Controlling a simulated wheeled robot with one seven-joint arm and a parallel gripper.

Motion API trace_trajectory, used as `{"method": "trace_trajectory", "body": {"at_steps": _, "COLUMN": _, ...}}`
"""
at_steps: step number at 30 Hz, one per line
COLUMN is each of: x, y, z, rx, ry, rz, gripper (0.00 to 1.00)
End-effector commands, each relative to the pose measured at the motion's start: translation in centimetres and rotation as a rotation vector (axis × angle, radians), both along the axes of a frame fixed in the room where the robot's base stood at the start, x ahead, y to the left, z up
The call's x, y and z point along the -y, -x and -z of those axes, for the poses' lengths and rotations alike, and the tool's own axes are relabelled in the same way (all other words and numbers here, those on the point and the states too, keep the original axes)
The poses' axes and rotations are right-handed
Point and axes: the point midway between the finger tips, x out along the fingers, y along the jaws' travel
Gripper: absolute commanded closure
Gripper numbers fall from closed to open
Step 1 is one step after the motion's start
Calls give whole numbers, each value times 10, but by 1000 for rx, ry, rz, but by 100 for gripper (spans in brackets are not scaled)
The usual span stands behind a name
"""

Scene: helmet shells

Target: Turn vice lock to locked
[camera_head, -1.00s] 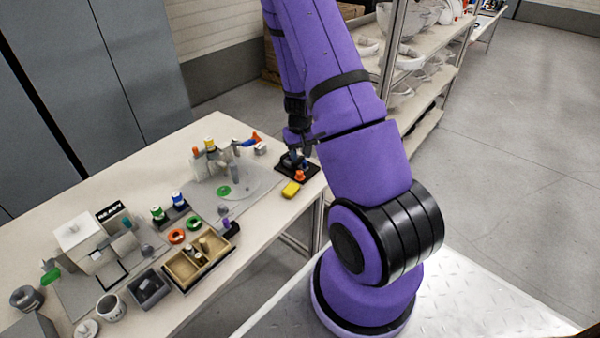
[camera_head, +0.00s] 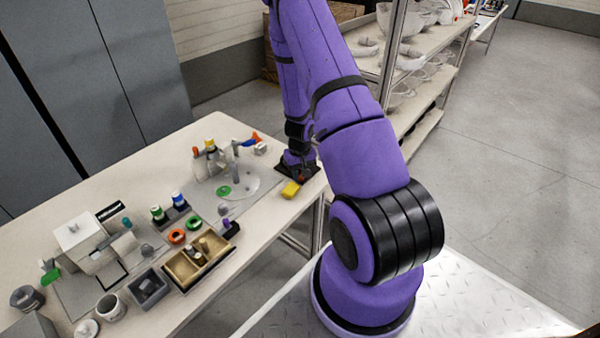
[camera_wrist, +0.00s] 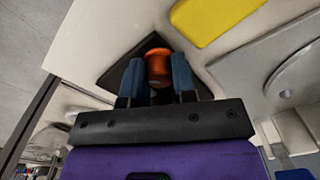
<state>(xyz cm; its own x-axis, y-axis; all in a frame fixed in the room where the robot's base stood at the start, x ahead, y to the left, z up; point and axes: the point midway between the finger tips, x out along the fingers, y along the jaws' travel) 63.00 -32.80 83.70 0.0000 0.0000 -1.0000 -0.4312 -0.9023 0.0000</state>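The vice is a small black plate with an orange lock knob, near the right end of the table. In the wrist view the black plate (camera_wrist: 118,72) lies ahead of my gripper (camera_wrist: 160,82), and the orange knob (camera_wrist: 158,62) shows between its two blue-grey fingers. The fingers stand on either side of the knob, and I cannot tell whether they touch it. In the head view my gripper (camera_head: 298,160) is low over the black plate (camera_head: 283,172) and covers most of it. Only a bit of the orange knob (camera_head: 302,178) shows there.
A yellow block (camera_head: 290,189) lies close in front of the vice. A grey round fixture plate (camera_head: 258,183) is to the left. A divided wooden tray (camera_head: 178,274) and several small parts fill the table's left side. A shelf rack (camera_head: 432,95) stands behind my arm.

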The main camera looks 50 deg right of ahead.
Motion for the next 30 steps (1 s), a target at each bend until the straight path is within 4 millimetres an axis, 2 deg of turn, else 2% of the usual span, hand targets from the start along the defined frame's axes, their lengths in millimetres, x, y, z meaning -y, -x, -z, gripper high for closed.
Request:
{"method": "trace_trajectory", "body": {"at_steps": 1, "x": 0, "y": 0, "z": 0, "rx": 0, "ry": 0, "rz": 0, "gripper": 94}}
{"method": "trace_trajectory", "body": {"at_steps": 2, "x": 0, "y": 0, "z": 0, "rx": 0, "ry": 0, "rz": 0, "gripper": 98}}
{"method": "trace_trajectory", "body": {"at_steps": 14, "x": 0, "y": 0, "z": 0, "rx": 0, "ry": 0, "rz": 63, "gripper": 98}}
{"method": "trace_trajectory", "body": {"at_steps": 20, "x": 0, "y": 0, "z": 0, "rx": 1, "ry": 0, "rz": 192, "gripper": 98}}
{"method": "trace_trajectory", "body": {"at_steps": 30, "x": 0, "y": 0, "z": -1, "rx": 1, "ry": 0, "rz": 507, "gripper": 98}}
